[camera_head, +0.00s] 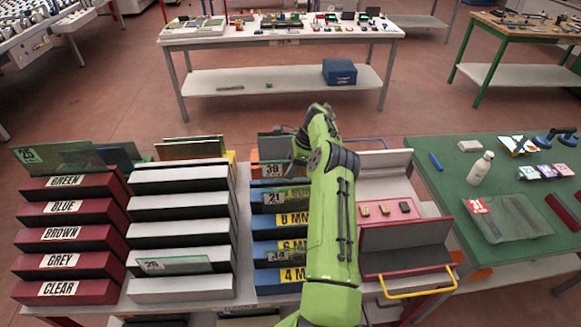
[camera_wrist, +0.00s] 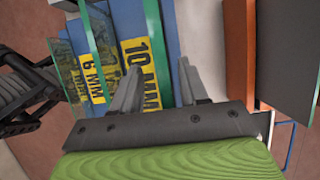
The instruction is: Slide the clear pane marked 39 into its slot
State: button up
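The pane marked 39 (camera_head: 272,171) shows its label at the back of the thickness rack, by the orange block (camera_head: 258,171). My arm partly covers this area. My gripper (camera_wrist: 162,76) has its two fingers apart over the rack in the wrist view. A green glass edge (camera_wrist: 154,30) shows between and beyond the fingers, with no finger clearly touching it. The blue steps carry yellow labels, including 10 MM (camera_wrist: 141,70) and 6 MM (camera_wrist: 92,82). The number 39 cannot be read in the wrist view.
The red colour rack (camera_head: 62,238) and white stepped rack (camera_head: 180,228) stand left. Panes 21 (camera_head: 275,197) and 14 (camera_head: 279,256) sit in the blue rack. A green table (camera_head: 450,165) holding a pane marked 31 (camera_head: 507,217) is right. Red floor lies behind.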

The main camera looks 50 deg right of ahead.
jog(key=shift+f, duration=0.15)
jog(key=p+v, duration=0.7)
jog(key=v, duration=0.9)
jog(key=shift+w, duration=0.1)
jog(key=shift+a, duration=0.1)
